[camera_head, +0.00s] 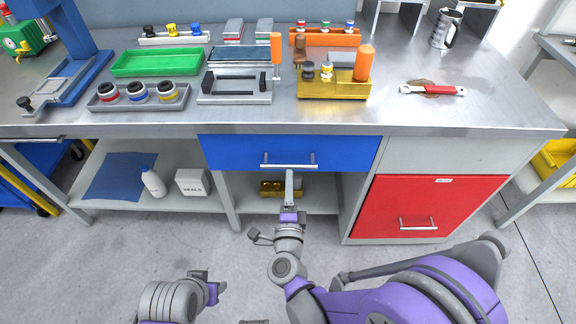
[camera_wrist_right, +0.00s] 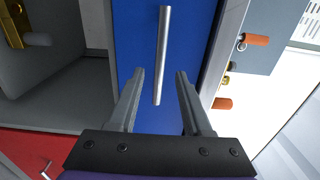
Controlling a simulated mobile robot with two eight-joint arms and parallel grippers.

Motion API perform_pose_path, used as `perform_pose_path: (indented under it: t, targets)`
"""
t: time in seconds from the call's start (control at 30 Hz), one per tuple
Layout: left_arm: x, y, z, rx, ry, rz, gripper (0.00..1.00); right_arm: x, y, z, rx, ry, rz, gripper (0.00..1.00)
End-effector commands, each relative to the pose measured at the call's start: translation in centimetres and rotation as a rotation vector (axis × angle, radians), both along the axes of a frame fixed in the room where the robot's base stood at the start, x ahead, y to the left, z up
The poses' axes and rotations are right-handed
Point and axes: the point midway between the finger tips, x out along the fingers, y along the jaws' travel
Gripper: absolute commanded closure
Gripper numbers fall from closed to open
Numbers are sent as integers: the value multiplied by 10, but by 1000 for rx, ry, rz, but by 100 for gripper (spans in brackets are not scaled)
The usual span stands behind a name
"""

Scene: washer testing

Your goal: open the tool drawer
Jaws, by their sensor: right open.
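The blue drawer (camera_head: 340,150) is shut under the tabletop. Its silver bar handle (camera_head: 289,165) runs level across its front. My right gripper (camera_head: 289,178) is at the middle of this handle in the head view. In the right wrist view the open gripper (camera_wrist_right: 160,74) has one finger on each side of the handle (camera_wrist_right: 163,50), with gaps to both. I cannot tell whether the bar is fully between the fingertips in depth. The red drawer (camera_head: 430,200) at the right is also shut. My left gripper (camera_head: 213,285) is low, away from the bench; its jaws are unclear.
The metal tabletop (camera_head: 420,118) overhangs the drawers and carries trays, fixtures and a red wrench (camera_head: 433,90). An open shelf (camera_head: 205,203) lies below left, with a white bottle (camera_head: 153,182) and a seals box (camera_head: 192,182). The floor before the bench is free.

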Motion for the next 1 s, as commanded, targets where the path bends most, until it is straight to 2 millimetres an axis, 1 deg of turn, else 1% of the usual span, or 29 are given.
perform_pose_path:
  t: [0.03, 0.1, 0.2, 0.3, 0.5, 0.73, 0.87, 0.9, 0.97, 1.0]
  targets:
    - [0, 0, -2, 0, 0, 0, 50, 11, -1, -1, -2, 0, -2, 50]
    - [1, 0, -3, 0, 1, 0, 50, 24, -1, -1, -1, 0, -1, 50]
    - [1, 0, -5, 0, 1, 0, 50, 40, 0, -1, -2, 0, -1, 50]
    - [1, 0, -6, 0, 1, 0, 50, 52, 0, -1, -2, 0, 0, 50]
    - [1, 0, -7, 0, 2, 0, 50, 62, 0, 0, -1, 0, 1, 50]
    - [1, 0, -7, 0, 2, 0, 50, 62, 0, 0, -2, 0, 2, 50]
    - [1, 0, -7, 0, 2, 0, 50, 62, 0, 0, -2, 0, 2, 74]
    - [1, 0, -7, 0, 1, 0, 50, 62, 0, 0, -2, 0, 2, 81]
    - [1, 0, -7, 0, 1, 0, 50, 62, 0, 0, -2, 0, 2, 92]
    - [1, 0, -7, 0, 1, 0, 50, 62, 0, 0, -2, 0, 2, 99]
